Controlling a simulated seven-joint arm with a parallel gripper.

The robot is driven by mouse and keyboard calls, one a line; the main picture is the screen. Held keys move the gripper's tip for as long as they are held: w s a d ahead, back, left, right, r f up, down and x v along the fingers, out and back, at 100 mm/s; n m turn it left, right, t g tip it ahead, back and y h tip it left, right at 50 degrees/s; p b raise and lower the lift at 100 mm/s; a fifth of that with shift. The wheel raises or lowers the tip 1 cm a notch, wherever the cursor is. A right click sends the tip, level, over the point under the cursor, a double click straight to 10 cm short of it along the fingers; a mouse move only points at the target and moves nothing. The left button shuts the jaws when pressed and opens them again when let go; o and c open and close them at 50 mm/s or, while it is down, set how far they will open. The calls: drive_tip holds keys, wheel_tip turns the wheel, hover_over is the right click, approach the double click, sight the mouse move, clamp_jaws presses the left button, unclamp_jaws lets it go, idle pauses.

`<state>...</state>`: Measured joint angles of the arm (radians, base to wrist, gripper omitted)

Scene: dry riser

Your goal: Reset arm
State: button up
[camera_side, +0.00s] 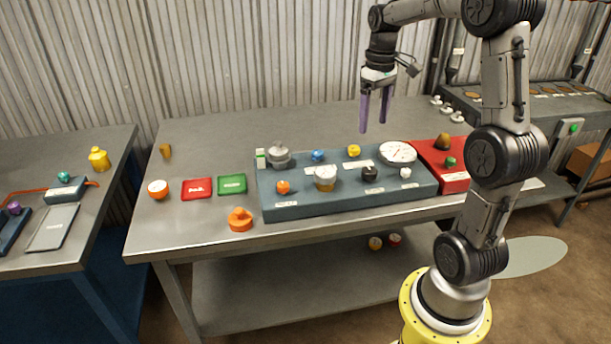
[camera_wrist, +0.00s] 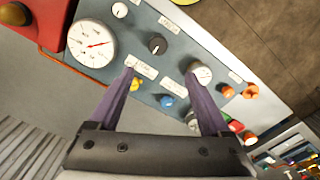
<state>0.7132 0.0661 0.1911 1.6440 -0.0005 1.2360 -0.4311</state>
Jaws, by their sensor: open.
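My gripper (camera_side: 375,110) hangs over the back of the metal table, well above its surface, with purple fingers pointing down. The wrist view shows the two fingers (camera_wrist: 162,95) apart with nothing between them. Below it stands a blue-grey panel (camera_side: 335,202) with knobs and labels. On the panel are a white dial gauge (camera_side: 398,152), a yellow knob (camera_side: 354,150), a blue knob (camera_side: 318,155), a black knob (camera_side: 370,173), an orange knob (camera_side: 283,187) and a white-topped cylinder (camera_side: 325,178). The gripper touches none of them.
A red box (camera_side: 453,186) with a green knob adjoins the panel's right end. Red (camera_side: 197,188) and green (camera_side: 232,184) trays, an orange part (camera_side: 240,220) and an orange-white cup (camera_side: 158,189) lie to the left. A corrugated wall (camera_side: 240,60) stands behind. The table's back strip is mostly clear.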

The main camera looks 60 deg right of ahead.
drive_tip(key=s+a+r+n+t+h, duration=0.1)
drive_tip(key=s+a+r+n+t, duration=0.15)
drive_tip(key=a, duration=0.65)
drive_tip(key=s+a+r+n+t, duration=0.15)
drive_tip(key=a+r, duration=0.25)
drive_tip(key=a, duration=0.5)
drive_tip(key=s+a+f+t+y, duration=0.1)
drive_tip(key=s+a+f, duration=0.5)
drive_tip(key=s, duration=0.1)
drive_tip(key=shift+s+a+m+t, duration=0.2)
drive_tip(key=shift+s+m+t, duration=0.1)
drive_tip(key=shift+s+m, duration=0.1)
